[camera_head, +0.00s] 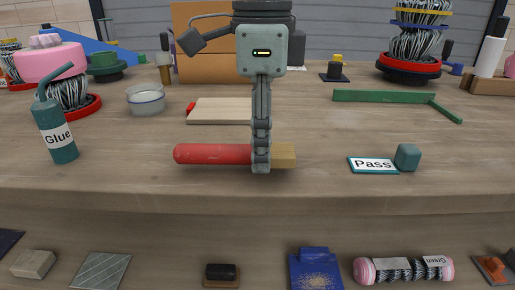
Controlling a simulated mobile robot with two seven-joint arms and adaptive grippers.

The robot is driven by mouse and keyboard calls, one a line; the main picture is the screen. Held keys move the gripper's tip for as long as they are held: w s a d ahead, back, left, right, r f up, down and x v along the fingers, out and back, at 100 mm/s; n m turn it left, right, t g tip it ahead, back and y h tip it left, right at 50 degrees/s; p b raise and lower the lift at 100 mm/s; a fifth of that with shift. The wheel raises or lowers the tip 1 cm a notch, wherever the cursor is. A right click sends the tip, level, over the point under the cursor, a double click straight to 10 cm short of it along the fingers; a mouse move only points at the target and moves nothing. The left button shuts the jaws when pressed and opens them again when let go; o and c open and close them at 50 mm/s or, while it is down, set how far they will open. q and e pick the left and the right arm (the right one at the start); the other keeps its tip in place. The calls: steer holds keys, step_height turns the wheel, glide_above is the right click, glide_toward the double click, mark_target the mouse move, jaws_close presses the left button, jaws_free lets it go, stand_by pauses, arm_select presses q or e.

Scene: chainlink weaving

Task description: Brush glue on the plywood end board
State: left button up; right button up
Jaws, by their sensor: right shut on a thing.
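My right gripper (261,160) comes down from the top centre, its fingers shut around a red-handled brush (212,154). The brush lies level across the front of the bench, handle to the left and a tan block-like end (284,156) to the right. The fingers hide its middle. Whether it touches the bench top I cannot tell. A pale plywood board (219,111) lies flat behind the brush, with a small red piece at its left edge; the gripper overlaps its right end. A teal glue bottle (54,130) with a bent spout stands at the left. My left gripper is not in view.
A clear bowl (146,99) stands left of the board. At the right are a "Pass" card (374,165), a teal block (407,157) and a green angled strip (384,96). Wire spools stand at both back corners. Several items lie on a lower level in front.

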step_height(320, 180, up, 3)
steer(key=shift+r, duration=0.1)
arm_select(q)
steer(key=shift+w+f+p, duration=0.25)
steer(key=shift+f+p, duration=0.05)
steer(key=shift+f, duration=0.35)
arm_select(e)
steer(key=s+a+r, duration=0.1)
steer(key=a+r, duration=0.5)
steer(key=a, duration=0.5)
steer(key=shift+a+r, duration=0.35)
steer(key=shift+r, duration=0.05)
steer(key=shift+s, duration=0.1)
steer(key=o, duration=0.4)
steer(key=c, duration=0.4)
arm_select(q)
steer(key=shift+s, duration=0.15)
